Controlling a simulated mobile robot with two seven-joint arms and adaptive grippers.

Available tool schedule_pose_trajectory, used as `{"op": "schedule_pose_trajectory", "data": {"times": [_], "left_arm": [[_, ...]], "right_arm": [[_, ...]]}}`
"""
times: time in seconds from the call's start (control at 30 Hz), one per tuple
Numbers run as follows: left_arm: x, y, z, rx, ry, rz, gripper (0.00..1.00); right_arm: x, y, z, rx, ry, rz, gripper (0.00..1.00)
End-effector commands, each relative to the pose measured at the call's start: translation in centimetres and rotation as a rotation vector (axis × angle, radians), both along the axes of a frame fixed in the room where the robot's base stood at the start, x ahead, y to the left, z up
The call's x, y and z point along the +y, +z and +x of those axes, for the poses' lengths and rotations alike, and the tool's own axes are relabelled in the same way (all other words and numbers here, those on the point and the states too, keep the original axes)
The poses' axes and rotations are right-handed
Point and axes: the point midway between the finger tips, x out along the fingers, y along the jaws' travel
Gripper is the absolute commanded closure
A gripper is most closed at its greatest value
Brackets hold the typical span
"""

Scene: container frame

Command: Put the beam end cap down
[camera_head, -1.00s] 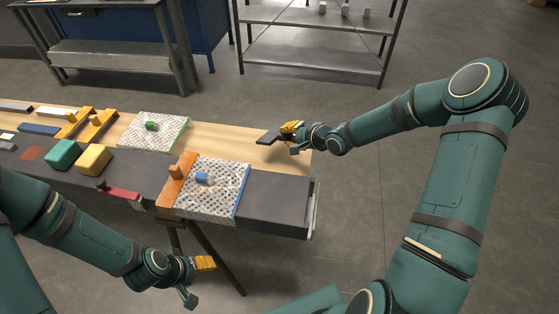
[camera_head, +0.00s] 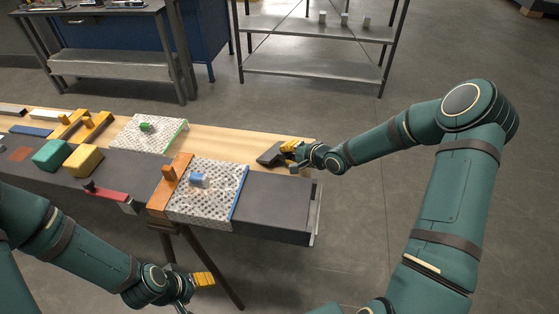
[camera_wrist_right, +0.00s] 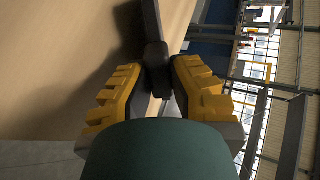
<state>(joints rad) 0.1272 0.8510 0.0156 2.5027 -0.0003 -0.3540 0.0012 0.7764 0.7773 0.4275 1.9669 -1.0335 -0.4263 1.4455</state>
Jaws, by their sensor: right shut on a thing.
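The beam end cap (camera_head: 269,155) is a dark grey, flat piece held in my right gripper (camera_head: 287,152) at the right end of the pale wooden tabletop. The cap is low over the wood; I cannot tell whether it touches. In the right wrist view, the yellow-padded fingers (camera_wrist_right: 157,85) are closed on the cap's dark stem (camera_wrist_right: 157,58), and its wider part runs out of the top of the picture. My left gripper (camera_head: 193,291) hangs in front of the table, with its fingers apart and nothing between them.
A dark beam (camera_head: 278,205) lies along the table's front, with a perforated white plate (camera_head: 212,208) and an orange block (camera_head: 165,196) across it. Another white plate (camera_head: 135,138) lies behind. Green (camera_head: 51,155) and yellow blocks (camera_head: 83,161) sit left. Bare wood (camera_head: 225,148) lies between.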

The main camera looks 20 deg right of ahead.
Motion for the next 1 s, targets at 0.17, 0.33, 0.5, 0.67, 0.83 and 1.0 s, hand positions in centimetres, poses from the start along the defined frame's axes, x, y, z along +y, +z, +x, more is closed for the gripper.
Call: {"op": "schedule_pose_trajectory", "data": {"times": [0.17, 0.33, 0.5, 0.67, 0.83, 1.0], "left_arm": [[0.0, 0.0, 0.0, 0.000, 0.000, 0.000, 0.40], [0.0, 0.0, 0.0, 0.000, 0.000, 0.000, 0.40], [0.0, 1.1, -0.1, 0.004, 0.000, -0.001, 0.40], [-0.1, 2.9, -0.5, 0.011, -0.002, -0.003, 0.40], [0.0, 4.6, -0.3, 0.009, 0.002, -0.002, 0.40], [0.0, 6.3, 0.0, 0.001, 0.008, 0.000, 0.40]], "right_arm": [[0.0, 0.0, 0.0, 0.000, 0.000, 0.000, 0.69], [0.0, 0.0, 0.0, 0.000, 0.000, 0.000, 0.69], [-0.5, 0.7, -0.7, 0.001, -0.002, -0.001, 0.69], [-1.2, 1.7, -2.0, 0.002, -0.003, 0.001, 0.69], [-2.0, 2.6, -3.4, 0.001, -0.002, 0.001, 0.69], [-2.7, 3.4, -4.8, 0.001, -0.002, 0.001, 0.69]]}}
